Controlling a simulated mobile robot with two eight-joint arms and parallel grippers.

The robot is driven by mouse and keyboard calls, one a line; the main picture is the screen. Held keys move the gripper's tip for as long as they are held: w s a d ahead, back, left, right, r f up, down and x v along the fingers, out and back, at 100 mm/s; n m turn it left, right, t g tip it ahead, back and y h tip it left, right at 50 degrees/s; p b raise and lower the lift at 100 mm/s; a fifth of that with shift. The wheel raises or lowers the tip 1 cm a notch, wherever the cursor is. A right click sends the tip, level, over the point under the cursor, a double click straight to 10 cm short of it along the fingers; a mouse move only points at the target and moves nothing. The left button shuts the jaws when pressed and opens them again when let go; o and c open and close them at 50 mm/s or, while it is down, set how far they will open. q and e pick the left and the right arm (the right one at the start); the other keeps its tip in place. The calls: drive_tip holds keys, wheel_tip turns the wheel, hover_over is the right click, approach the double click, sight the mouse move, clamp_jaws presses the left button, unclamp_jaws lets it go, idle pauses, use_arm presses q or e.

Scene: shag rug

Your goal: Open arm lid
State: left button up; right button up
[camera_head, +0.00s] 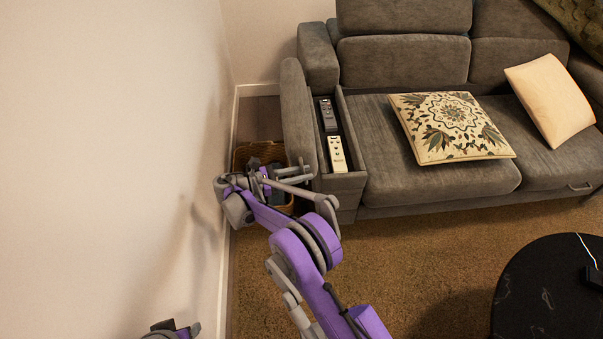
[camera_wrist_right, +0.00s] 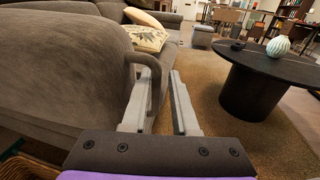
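The grey sofa's left arm has a lid (camera_head: 298,118) that stands swung up on its outer left side. The arm's storage compartment (camera_head: 356,150) is uncovered, with a dark remote (camera_head: 327,114) and a white remote (camera_head: 337,154) inside. My right gripper (camera_head: 322,187) is at the front end of the arm, just below the raised lid. My left gripper (camera_head: 172,330) shows only partly at the bottom edge.
A wicker basket (camera_head: 241,155) stands between the sofa arm and the left wall (camera_head: 120,130). A patterned cushion (camera_head: 450,125) and a cream cushion (camera_head: 550,100) lie on the seat. A round black table (camera_head: 540,300) is at lower right. Open rug (camera_head: 430,255) lies between.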

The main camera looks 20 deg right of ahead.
drive_tip(key=shift+a, duration=0.1)
drive_tip(key=a+p, duration=0.1)
drive_tip(key=a, duration=0.6)
drive_tip(key=shift+w+a+r, duration=0.15)
drive_tip(key=shift+a, duration=0.05)
